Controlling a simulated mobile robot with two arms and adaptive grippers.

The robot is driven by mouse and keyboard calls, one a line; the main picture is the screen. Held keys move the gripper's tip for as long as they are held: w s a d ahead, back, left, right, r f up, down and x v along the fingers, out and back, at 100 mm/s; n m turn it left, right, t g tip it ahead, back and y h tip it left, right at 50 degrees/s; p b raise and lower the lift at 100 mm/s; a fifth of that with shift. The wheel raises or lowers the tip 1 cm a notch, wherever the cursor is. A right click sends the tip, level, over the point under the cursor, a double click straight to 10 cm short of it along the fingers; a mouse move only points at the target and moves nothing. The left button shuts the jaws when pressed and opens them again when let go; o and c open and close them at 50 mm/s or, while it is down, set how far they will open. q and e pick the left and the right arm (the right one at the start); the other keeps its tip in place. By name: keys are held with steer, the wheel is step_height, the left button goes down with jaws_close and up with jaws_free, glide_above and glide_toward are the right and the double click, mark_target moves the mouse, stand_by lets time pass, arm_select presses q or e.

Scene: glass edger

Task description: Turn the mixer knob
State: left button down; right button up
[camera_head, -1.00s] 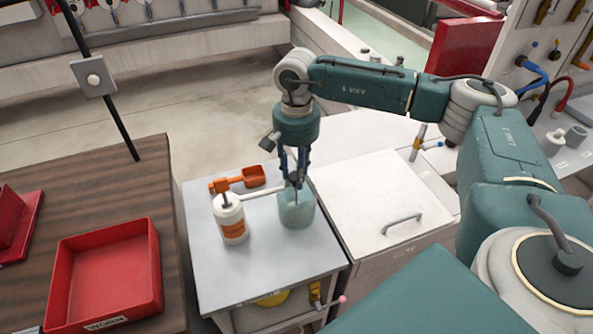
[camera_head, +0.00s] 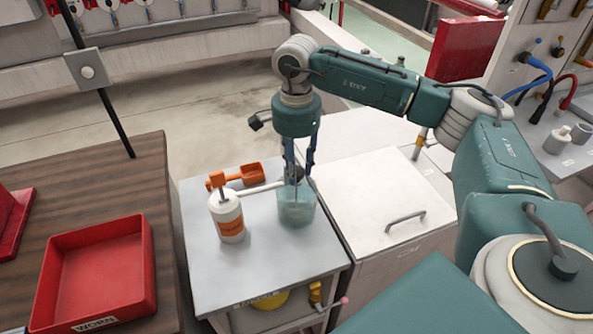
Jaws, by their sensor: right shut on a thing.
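A pale, translucent jar (camera_head: 296,212) stands upright on the grey-topped cart. My right gripper (camera_head: 295,178) points straight down over it, its blue fingers at the jar's top. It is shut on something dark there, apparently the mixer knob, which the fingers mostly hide. A white bottle (camera_head: 229,220) with an orange label and orange pump top stands to the left. My left gripper is not in view.
An orange scoop (camera_head: 252,174) lies behind the bottle. A white lidded cabinet (camera_head: 375,200) with a handle stands right of the cart (camera_head: 260,262). A red tray (camera_head: 98,275) rests on the wooden table at left.

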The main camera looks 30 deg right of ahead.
steer(key=m+b, duration=0.1)
steer(key=m, duration=0.2)
steer(key=shift+m, duration=0.3)
steer(key=m+b, duration=0.1)
steer(key=m, duration=0.2)
steer(key=shift+m, duration=0.4)
steer(key=m+b, duration=0.1)
steer(key=m, duration=0.2)
steer(key=shift+m, duration=0.3)
steer(key=m, duration=0.4)
steer(key=shift+w+r, duration=0.1)
steer(key=m, duration=0.4)
steer(key=shift+b, duration=0.3)
steer(key=m, duration=0.4)
steer(key=shift+m, duration=0.3)
steer(key=m, duration=0.3)
steer(key=shift+m, duration=0.3)
steer(key=shift+r+m, duration=0.1)
steer(key=shift+m, duration=1.8)
